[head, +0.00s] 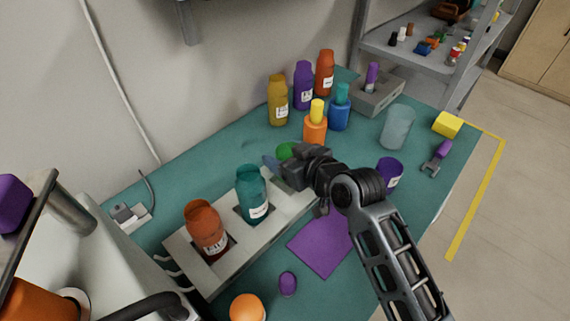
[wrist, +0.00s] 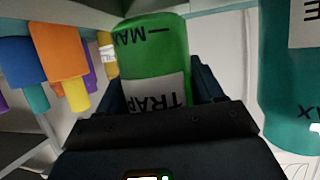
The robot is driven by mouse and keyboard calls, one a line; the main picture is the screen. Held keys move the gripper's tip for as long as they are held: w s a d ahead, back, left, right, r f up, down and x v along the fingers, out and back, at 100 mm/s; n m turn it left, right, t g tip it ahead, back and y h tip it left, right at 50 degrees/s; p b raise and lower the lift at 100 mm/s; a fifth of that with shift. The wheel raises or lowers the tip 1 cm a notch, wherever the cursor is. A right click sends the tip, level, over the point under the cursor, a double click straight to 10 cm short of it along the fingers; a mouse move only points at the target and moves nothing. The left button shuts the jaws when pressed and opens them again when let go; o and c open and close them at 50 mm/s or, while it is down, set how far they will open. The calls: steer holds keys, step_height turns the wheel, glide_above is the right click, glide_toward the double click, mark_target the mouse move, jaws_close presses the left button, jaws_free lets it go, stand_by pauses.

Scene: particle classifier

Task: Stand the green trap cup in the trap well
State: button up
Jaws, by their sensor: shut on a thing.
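The green trap cup (head: 287,150) is mostly hidden behind my gripper (head: 292,172) in the head view. In the wrist view the cup (wrist: 155,50) fills the space between the dark fingers, with "TRAP" and "MAX" lettering showing upside down. My gripper is shut on it. The cup is at the far end of the white block (head: 222,268), just past the teal bottle (head: 252,195). The trap well cannot be made out; that end of the block is hidden by my gripper. Whether the cup's base touches anything is also hidden.
An orange-red bottle (head: 206,230) and the teal bottle stand in the block. Orange (head: 315,130) and blue (head: 340,115) containers stand behind my gripper. A purple cup (head: 390,172) is to the right.

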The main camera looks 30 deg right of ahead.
steer(key=shift+f, duration=2)
steer(key=shift+f, duration=0.1)
steer(key=o, duration=1.1)
steer(key=shift+c, duration=0.2)
steer(key=shift+r, duration=0.25)
steer(key=b+v, duration=0.1)
steer(key=v, duration=1.1)
steer(key=shift+f, duration=0.2)
steer(key=shift+s, duration=0.15)
